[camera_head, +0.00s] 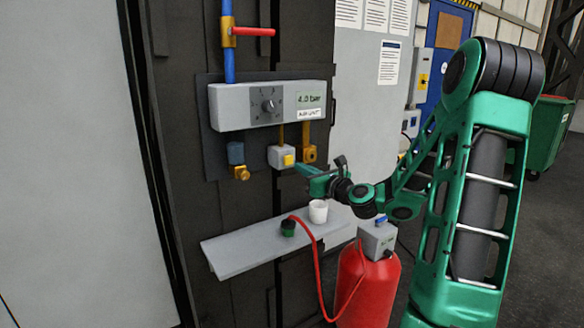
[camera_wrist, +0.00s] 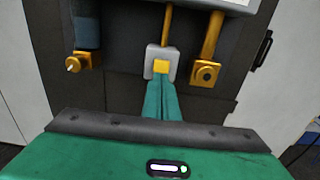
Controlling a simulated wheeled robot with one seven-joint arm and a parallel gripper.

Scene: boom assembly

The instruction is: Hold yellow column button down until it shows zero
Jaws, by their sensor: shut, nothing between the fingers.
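The yellow button (camera_head: 288,160) sits on a small light-grey box (camera_head: 278,153) on the dark column, below the grey control unit (camera_head: 230,108). The unit's display (camera_head: 310,99) reads 4.0 bar. My gripper (camera_head: 300,167) is shut and empty, its tips right by the button. In the wrist view the green fingers (camera_wrist: 160,82) are together, with their tips at the lower edge of the yellow button (camera_wrist: 161,66). I cannot tell whether they touch or press it; the upper part of the button shows.
Brass fittings (camera_head: 309,153) (camera_head: 241,173) flank the button box. Below is a grey shelf (camera_head: 240,250) with a white cup (camera_head: 318,211) and a dark green hose end (camera_head: 288,228). A red cylinder (camera_head: 368,288) stands beside it. A red-handled valve (camera_head: 252,32) is above.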

